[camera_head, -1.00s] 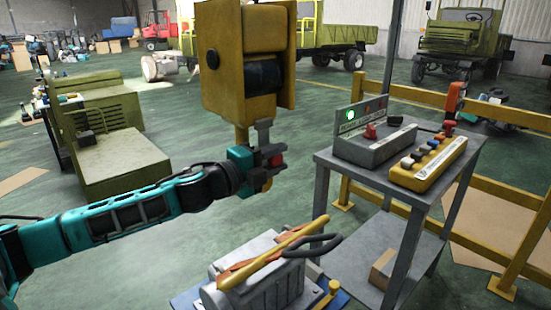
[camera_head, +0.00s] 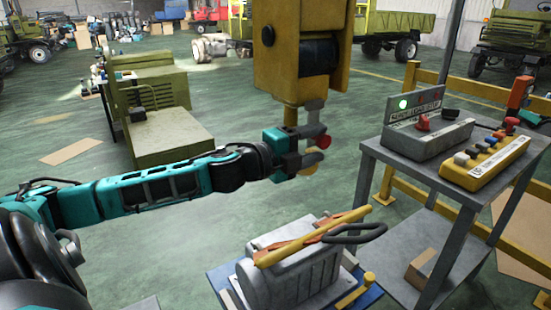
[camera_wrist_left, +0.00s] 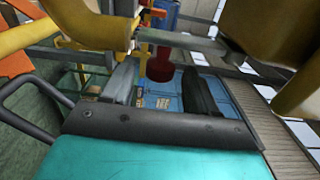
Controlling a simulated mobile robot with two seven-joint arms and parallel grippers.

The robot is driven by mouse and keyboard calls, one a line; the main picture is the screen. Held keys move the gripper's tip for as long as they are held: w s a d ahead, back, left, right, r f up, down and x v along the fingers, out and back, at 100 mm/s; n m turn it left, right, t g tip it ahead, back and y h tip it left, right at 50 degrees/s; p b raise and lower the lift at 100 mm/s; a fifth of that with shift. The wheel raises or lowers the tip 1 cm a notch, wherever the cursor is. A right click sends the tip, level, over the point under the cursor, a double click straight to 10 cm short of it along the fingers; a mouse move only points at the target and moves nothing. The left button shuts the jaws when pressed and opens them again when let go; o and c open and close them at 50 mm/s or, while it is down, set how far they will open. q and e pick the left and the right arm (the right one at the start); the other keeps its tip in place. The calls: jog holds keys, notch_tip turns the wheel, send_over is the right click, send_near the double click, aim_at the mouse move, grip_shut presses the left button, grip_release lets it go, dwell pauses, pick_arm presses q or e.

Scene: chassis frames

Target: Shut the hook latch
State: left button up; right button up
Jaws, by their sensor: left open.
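The yellow hoist block (camera_head: 298,60) hangs at the top centre of the head view, with the yellow hook (camera_head: 311,166) partly hidden below it behind my gripper. A grey metal piece (camera_head: 313,112) hangs under the block, and a red knob (camera_head: 323,142) shows just below it, at the gripper's fingers. My left gripper (camera_head: 308,150) is at the hook, its fingers apart. My right gripper is not in view.
A grey machine unit (camera_head: 285,275) with a yellow bar (camera_head: 315,236) across it stands below the hook. A grey table (camera_head: 385,155) with a control box (camera_head: 428,135) and a yellow lever panel (camera_head: 485,160) stands right. A yellow railing (camera_head: 440,90) runs behind it.

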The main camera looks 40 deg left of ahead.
pick_arm(q)
jog(key=shift+v, duration=2.3)
jog(key=p, duration=0.1)
send_near(318, 144)
jog(key=shift+s+a+r+p, duration=0.15)
jog(key=shift+s+a+p, duration=0.15)
jog(key=shift+s, duration=0.35)
